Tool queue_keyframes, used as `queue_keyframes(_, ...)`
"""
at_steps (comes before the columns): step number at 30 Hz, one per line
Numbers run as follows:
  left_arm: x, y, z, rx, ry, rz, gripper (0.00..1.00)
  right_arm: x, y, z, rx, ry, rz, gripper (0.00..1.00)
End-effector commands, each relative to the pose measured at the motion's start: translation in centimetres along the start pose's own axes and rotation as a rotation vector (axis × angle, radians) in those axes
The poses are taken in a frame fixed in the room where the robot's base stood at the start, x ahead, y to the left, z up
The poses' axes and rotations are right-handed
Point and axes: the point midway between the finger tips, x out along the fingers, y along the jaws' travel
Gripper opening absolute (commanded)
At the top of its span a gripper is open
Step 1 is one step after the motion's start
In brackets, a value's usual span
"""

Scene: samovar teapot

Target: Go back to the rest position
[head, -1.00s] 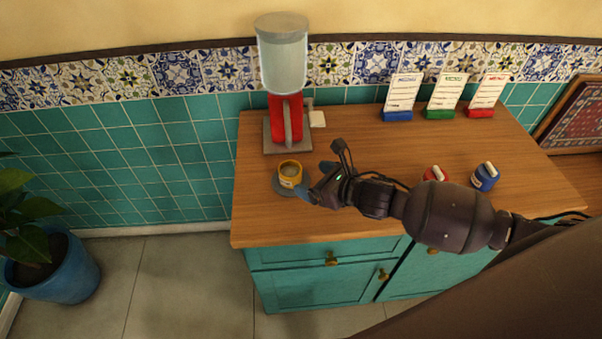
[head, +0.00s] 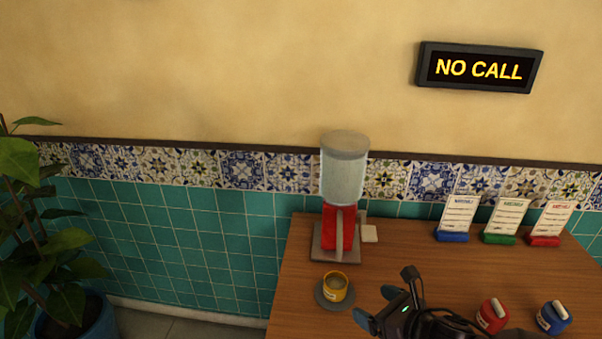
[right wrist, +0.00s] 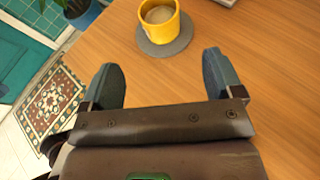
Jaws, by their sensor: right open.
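My right gripper (head: 372,308) is over the wooden counter at the bottom of the head view. In the right wrist view its two fingers (right wrist: 160,85) are wide apart with nothing between them. A yellow cup (head: 336,286) with a pale brown content stands on a round grey coaster (head: 322,299), to the left of the gripper and apart from it. In the right wrist view the cup (right wrist: 159,20) is beyond the fingertips. My left gripper is in neither view.
A red dispenser with a clear container (head: 343,185) stands behind the cup. Blue, green and red menu stands (head: 501,219) line the back of the counter (head: 290,300). A red jar (head: 492,315) and a blue jar (head: 553,317) are at right. A "NO CALL" sign (head: 478,68) hangs above.

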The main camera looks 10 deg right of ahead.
Motion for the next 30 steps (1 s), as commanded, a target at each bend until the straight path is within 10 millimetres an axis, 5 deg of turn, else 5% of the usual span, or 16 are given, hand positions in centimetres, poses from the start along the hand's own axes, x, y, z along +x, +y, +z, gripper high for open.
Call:
queue_keyframes(5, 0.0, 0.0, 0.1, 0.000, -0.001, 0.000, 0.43, -0.5, 1.1, -0.5, 0.235, 0.017, -0.052, 0.86)
queue_keyframes(14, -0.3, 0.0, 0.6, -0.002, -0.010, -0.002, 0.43, -3.2, 3.0, -2.4, 1.024, 0.041, -0.278, 0.86)
queue_keyframes(30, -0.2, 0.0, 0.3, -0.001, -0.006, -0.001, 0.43, -12.8, 5.0, -7.7, 2.388, -0.183, -0.906, 0.86)
